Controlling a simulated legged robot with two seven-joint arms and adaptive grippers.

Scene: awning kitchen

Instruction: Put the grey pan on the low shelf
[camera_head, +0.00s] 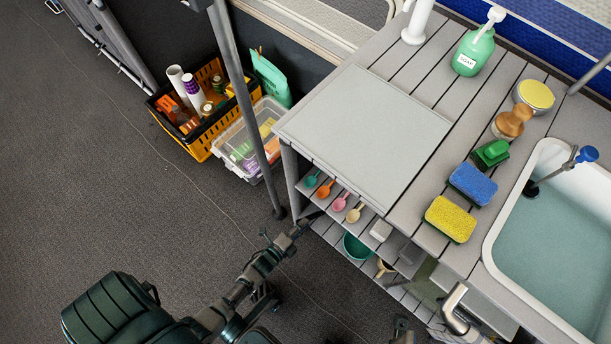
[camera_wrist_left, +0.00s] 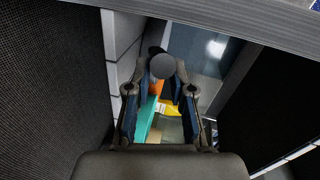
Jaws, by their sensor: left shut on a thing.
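My left gripper (camera_head: 298,230) reaches to the left front edge of the slatted table, beside its shelves. It is shut on the grey pan. In the left wrist view a rounded dark grey piece of the pan (camera_wrist_left: 162,66) shows between the fingertips. The rest of the pan cannot be made out in either view. The low shelf (camera_head: 411,300) is under the table, mostly hidden by the tabletop and the upper shelf. A dark part at the bottom edge of the head view may be my right gripper; its jaws cannot be made out.
Colored scoops (camera_head: 338,203) and a white block (camera_head: 381,230) lie on the upper shelf. A teal bowl (camera_head: 356,246) sits lower. A table leg (camera_head: 292,178) and a grey post (camera_head: 243,95) stand near my left gripper. A yellow crate (camera_head: 203,106) and a clear bin (camera_head: 246,142) are on the floor.

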